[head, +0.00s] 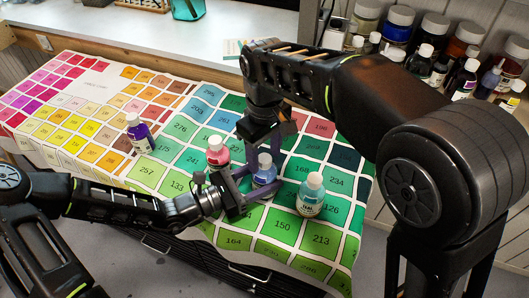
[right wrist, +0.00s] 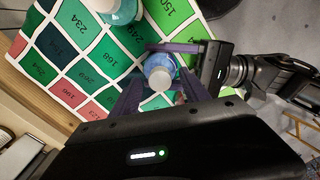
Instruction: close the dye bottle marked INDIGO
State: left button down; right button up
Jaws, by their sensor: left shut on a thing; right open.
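A blue bottle (head: 264,173) with a greyish-blue cap (head: 265,160) stands upright on the colour chart; its label is too small to read. My left gripper (head: 258,183) comes in from the left and is shut on this bottle's body. My right gripper (head: 264,150) is above it, open, with its purple fingers on either side of the cap. In the right wrist view the cap (right wrist: 160,79) lies between the open right fingers (right wrist: 158,92), with the left gripper (right wrist: 178,50) across the bottle behind it. I cannot tell whether the cap is fully seated.
A pink-red bottle (head: 217,156) stands just left of the held bottle, a teal one (head: 311,198) to its right, and a purple one (head: 138,136) farther left. The chart (head: 190,130) covers the table. Many jars (head: 397,28) crowd the back right shelf.

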aim_at(254, 181)
notch_tip(254, 181, up, 8)
jog(key=shift+f, duration=0.25)
pick_arm(q)
jog(key=shift+c, duration=2.1)
grip_release()
jog(key=shift+a, duration=0.15)
jog(key=v, duration=0.7)
jog(key=shift+s+a+f, duration=0.1)
jog(key=shift+s+a, duration=0.1)
pick_arm(e)
jog(key=shift+f, duration=0.1)
